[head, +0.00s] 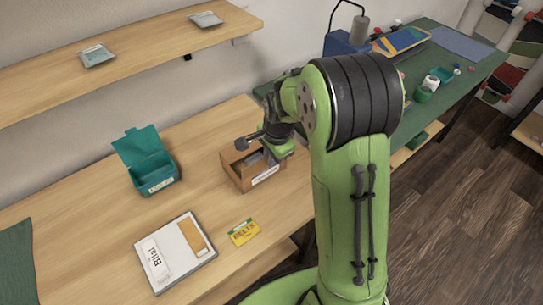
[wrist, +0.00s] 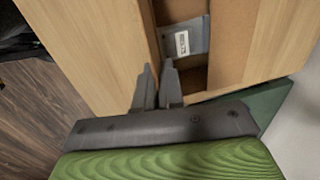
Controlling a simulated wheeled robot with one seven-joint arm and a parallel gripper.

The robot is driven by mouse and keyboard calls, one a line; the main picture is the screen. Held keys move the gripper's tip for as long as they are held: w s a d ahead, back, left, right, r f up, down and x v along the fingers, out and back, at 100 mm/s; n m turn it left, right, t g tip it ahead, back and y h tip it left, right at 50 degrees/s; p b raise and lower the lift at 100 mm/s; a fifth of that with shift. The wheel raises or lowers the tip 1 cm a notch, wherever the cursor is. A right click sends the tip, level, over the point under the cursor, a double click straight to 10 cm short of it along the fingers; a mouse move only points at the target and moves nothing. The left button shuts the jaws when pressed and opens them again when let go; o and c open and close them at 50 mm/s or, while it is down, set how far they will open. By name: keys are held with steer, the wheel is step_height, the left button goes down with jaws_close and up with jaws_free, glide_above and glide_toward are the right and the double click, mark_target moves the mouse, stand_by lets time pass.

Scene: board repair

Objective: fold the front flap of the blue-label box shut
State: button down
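A brown cardboard box (head: 243,178) stands open-topped on the wooden table in the head view, with a pale label on its front. I cannot make out any blue on that label. In the wrist view the box (wrist: 231,50) shows a wide cardboard strip on the right and a thin edge on the left. Inside lies a grey item with a white label (wrist: 182,43). My gripper (wrist: 158,68) is over the near end of the opening, fingers close together with nothing between them. In the head view my gripper (head: 262,143) hides part of the box. I cannot single out the front flap.
A teal box (head: 150,172) with its lid up stands left of the cardboard box. A white panel (head: 172,252) and a yellow packet (head: 243,232) lie in front. A wall shelf (head: 140,55) hangs behind. Bare table (head: 85,205) lies left.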

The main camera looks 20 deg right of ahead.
steer(key=shift+r+p, duration=0.2)
steer(key=shift+p, duration=0.5)
steer(key=g+p, duration=0.1)
steer(key=p, duration=0.1)
steer(key=g+p, duration=0.1)
steer(key=p, duration=0.1)
steer(key=shift+w+a+r+h, duration=0.15)
steer(key=shift+w+r+h, duration=0.1)
steer(key=shift+w+h, duration=0.05)
steer(key=g+p, duration=0.1)
steer(key=p, duration=0.2)
steer(key=shift+w+a+g+h, duration=0.1)
steer(key=shift+w+g+h, duration=0.2)
steer(key=shift+g, duration=0.1)
steer(key=p, duration=0.1)
steer(key=g+p, duration=0.1)
steer(key=p, duration=0.1)
steer(key=shift+w+a+f+g+h, duration=0.1)
steer(key=shift+w+f+g+h, duration=0.1)
steer(key=shift+w+g+h, duration=0.1)
steer(key=shift+w+f+g+p, duration=0.3)
steer(key=shift+g+p, duration=0.1)
steer(key=shift+g, duration=0.4)
steer(key=shift+w+a+f+g+h, duration=0.15)
steer(key=shift+f+g+h, duration=0.15)
steer(key=shift+g+h, duration=0.3)
steer(key=shift+w+f+g+b, duration=0.15)
steer(key=shift+w+g+b, duration=0.05)
steer(key=shift+g+b, duration=0.75)
